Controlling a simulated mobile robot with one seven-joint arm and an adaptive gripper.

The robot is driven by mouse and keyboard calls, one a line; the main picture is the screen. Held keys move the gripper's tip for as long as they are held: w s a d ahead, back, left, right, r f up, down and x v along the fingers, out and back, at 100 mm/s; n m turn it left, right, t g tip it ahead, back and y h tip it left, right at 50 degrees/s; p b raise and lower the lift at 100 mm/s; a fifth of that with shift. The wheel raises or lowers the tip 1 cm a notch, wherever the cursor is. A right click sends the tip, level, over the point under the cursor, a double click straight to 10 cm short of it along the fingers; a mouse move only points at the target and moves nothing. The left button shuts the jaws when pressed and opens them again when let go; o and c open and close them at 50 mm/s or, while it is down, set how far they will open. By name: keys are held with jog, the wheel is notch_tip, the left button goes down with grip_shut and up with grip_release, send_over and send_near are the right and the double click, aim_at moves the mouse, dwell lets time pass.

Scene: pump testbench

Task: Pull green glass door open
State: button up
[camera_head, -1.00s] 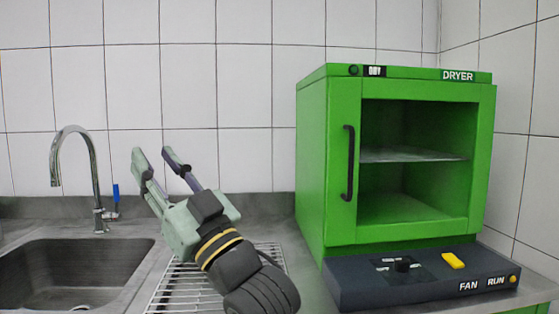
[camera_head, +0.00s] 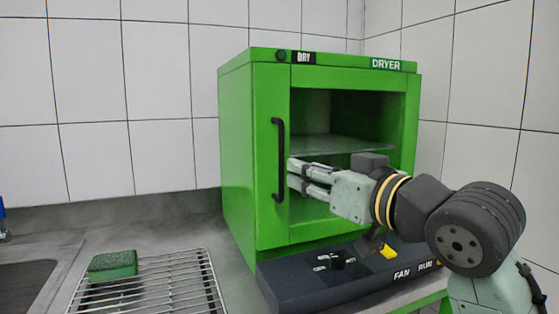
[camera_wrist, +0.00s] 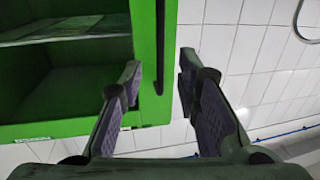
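The green dryer's glass door (camera_head: 270,222) looks shut, with shelves visible through its pane. Its dark vertical handle (camera_head: 279,160) is on the left side of the door. My gripper (camera_head: 291,174) is in front of the door, with its fingertips just right of the handle's lower half in the head view. In the wrist view my gripper (camera_wrist: 160,75) has its two fingers spread apart. The handle (camera_wrist: 159,50) shows between the fingertips there, with no finger clearly touching it. The gripper is empty.
A dark control panel (camera_head: 300,284) with a yellow switch (camera_head: 389,252) sits below the door, under my arm. A wire rack (camera_head: 180,285) and a green sponge (camera_head: 112,265) lie on the counter at left. The sink (camera_head: 22,285) is at the far left.

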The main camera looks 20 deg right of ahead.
aim_at(283, 164)
jog(key=p+x, duration=0.1)
jog(key=x, duration=0.8)
jog(key=shift+s+p, duration=0.1)
jog(key=shift+p, duration=0.25)
jog(key=shift+c, duration=0.5)
grip_shut()
